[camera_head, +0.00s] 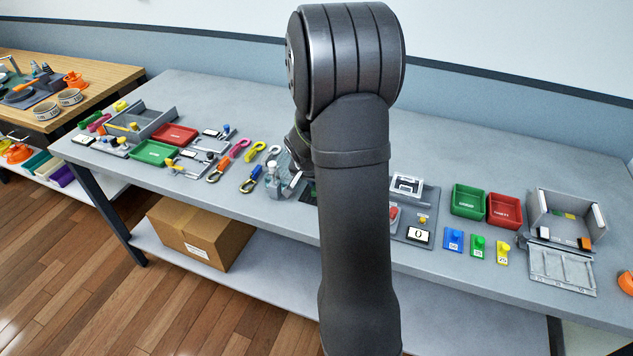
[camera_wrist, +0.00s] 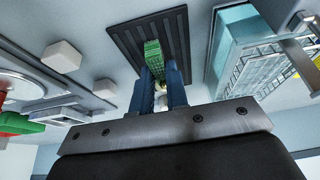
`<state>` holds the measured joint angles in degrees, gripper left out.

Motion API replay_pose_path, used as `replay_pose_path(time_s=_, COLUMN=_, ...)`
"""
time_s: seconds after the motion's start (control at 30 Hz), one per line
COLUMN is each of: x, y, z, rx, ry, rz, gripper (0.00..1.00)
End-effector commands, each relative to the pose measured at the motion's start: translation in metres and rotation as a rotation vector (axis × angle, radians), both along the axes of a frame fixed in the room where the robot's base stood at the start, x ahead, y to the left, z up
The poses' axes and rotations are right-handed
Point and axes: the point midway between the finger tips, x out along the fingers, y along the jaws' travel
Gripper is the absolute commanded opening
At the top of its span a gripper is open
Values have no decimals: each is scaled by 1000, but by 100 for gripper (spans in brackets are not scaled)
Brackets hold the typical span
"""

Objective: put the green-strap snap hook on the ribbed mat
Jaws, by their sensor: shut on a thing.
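In the wrist view the green-strap snap hook (camera_wrist: 153,50) shows its green strap between and beyond my fingertips. My gripper (camera_wrist: 160,78), with dark blue fingers, is shut on it. Its metal part is largely hidden by the fingers. The dark ribbed mat (camera_wrist: 125,40) lies behind the strap in that view, and the strap overlaps it. I cannot tell whether the hook touches the mat. In the head view my arm hides the gripper's tips, the green-strap hook and most of the area around them.
Several other snap hooks, including a blue-strap one (camera_head: 251,179) and a yellow one (camera_head: 255,151), lie left of my arm. A pale grid-fronted block (camera_wrist: 245,55) stands close right of the mat. White blocks (camera_wrist: 62,56) are at its left. Green bin (camera_head: 468,201) and red bin (camera_head: 504,210) stand farther right.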

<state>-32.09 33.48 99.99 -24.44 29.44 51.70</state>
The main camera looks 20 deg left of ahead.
Motion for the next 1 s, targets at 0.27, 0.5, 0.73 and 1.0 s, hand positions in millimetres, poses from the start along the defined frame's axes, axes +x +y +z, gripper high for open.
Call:
replay_pose_path(time_s=0.27, x=0, y=0, z=-1, rx=0, ry=0, rz=0, gripper=0)
replay_pose_path(time_s=0.5, x=0, y=0, z=-1, rx=0, ry=0, rz=0, gripper=39)
replay_pose_path(time_s=0.73, x=0, y=0, z=-1, rx=0, ry=0, rz=0, gripper=57)
replay_pose_path(time_s=1.0, x=0, y=0, z=-1, rx=0, ry=0, rz=0, gripper=57)
